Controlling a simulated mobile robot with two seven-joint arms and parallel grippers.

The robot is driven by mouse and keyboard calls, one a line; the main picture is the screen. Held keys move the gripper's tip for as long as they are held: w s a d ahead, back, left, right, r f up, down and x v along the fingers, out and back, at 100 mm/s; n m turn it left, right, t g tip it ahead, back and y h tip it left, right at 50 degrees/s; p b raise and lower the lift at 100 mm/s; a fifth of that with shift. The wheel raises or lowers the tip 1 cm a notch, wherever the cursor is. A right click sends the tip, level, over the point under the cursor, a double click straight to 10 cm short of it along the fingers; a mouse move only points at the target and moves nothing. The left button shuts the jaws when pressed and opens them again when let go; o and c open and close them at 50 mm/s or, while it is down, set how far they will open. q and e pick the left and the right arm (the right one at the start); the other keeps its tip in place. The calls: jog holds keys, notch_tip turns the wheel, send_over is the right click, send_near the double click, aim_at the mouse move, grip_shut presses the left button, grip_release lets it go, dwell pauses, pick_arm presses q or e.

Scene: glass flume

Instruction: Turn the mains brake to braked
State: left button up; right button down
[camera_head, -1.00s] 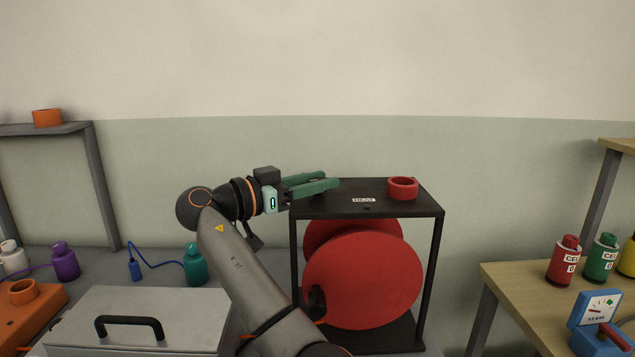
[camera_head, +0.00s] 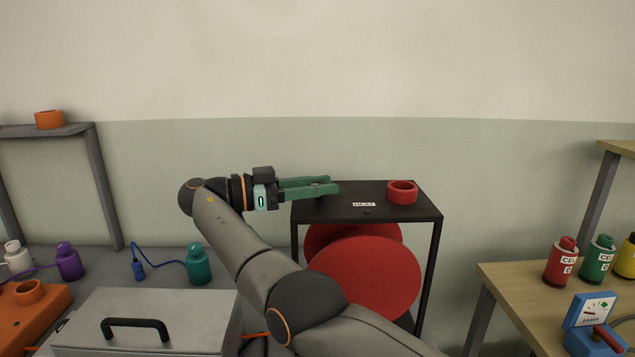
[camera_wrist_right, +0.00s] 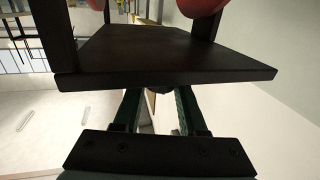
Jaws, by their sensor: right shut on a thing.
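A black stand (camera_head: 430,207) holds two large red discs (camera_head: 365,275) under its top plate. My right gripper (camera_head: 335,185) reaches in from the left at the height of the top plate, its green fingers level over the plate's left end. In the right wrist view its fingertips (camera_wrist_right: 159,98) meet the plate's near edge, closed on a small dark piece (camera_wrist_right: 159,91) there, mostly hidden. A blue gauge box (camera_head: 592,325) with a red lever (camera_head: 613,339) stands at the lower right. I cannot read which of these is the mains brake. My left gripper is out of view.
A red ring (camera_head: 402,192) lies on the stand's top beside a white label (camera_head: 364,205). Red and green bottles (camera_head: 561,262) stand on the wooden table at right. A grey lidded box (camera_head: 160,310) and a teal bottle (camera_head: 198,264) are at left. The wall behind is bare.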

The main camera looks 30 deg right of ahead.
dwell(0.6)
jog(key=shift+c, duration=2.3)
grip_release()
